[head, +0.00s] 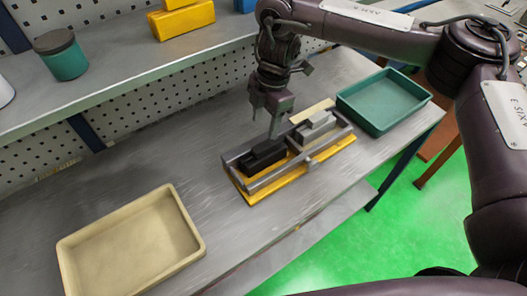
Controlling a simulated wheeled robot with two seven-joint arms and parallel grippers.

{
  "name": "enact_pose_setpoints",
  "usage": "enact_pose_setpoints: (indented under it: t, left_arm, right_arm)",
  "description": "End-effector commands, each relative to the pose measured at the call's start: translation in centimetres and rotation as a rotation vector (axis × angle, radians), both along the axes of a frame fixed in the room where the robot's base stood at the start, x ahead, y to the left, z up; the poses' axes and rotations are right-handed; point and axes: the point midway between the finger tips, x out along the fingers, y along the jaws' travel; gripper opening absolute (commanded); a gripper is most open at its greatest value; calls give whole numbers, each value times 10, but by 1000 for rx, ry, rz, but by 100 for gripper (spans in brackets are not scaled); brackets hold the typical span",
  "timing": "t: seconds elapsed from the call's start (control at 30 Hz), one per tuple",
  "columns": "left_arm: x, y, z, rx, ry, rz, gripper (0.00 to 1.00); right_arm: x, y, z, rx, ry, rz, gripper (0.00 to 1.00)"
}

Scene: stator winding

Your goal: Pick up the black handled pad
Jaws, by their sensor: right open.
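The black handled pad (264,157) lies in the left part of a yellow fixture (262,191) with grey rails on the bench. My right gripper (272,122) points down just above and behind the pad, near its right end. Its jaws are open, and one finger reaches down close to the pad; I cannot tell whether it touches. A light grey handled block (316,122) sits in the right part of the same fixture. My left gripper is not in view.
A beige tray (187,214) stands at the front left and a green tray (424,91) at the right, both empty. A shelf (120,64) with a green jar (62,58) and yellow blocks (183,20) overhangs the back. Bare bench lies between the beige tray and fixture.

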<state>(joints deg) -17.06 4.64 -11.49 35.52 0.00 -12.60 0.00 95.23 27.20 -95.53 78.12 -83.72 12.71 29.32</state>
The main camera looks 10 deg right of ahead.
Motion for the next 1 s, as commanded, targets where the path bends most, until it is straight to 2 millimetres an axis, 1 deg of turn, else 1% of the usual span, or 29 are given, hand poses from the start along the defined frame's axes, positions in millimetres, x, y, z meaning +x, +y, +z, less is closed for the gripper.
enact_pose_setpoints:
  t: [0.1,0.27,0.47,0.5,0.6,0.7,0.87,0.9,1.0]
  left_arm:
    - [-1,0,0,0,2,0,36]
    - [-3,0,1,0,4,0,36]
    - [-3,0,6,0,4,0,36]
    - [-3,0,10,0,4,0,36]
    - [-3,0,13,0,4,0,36]
    - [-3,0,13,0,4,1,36]
    - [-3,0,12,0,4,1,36]
    - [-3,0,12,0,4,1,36]
    - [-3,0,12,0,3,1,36]
  right_arm:
    - [-2,1,-15,0,6,0,51]
    - [-3,2,-29,1,5,1,51]
    - [-6,-1,-56,2,6,1,51]
    - [-6,0,-59,0,5,2,51]
    - [-6,1,-70,0,3,2,51]
    - [-6,2,-75,0,1,2,51]
    - [-6,2,-76,0,0,3,51]
    - [-6,2,-76,0,0,3,50]
    - [-6,2,-76,0,0,3,36]
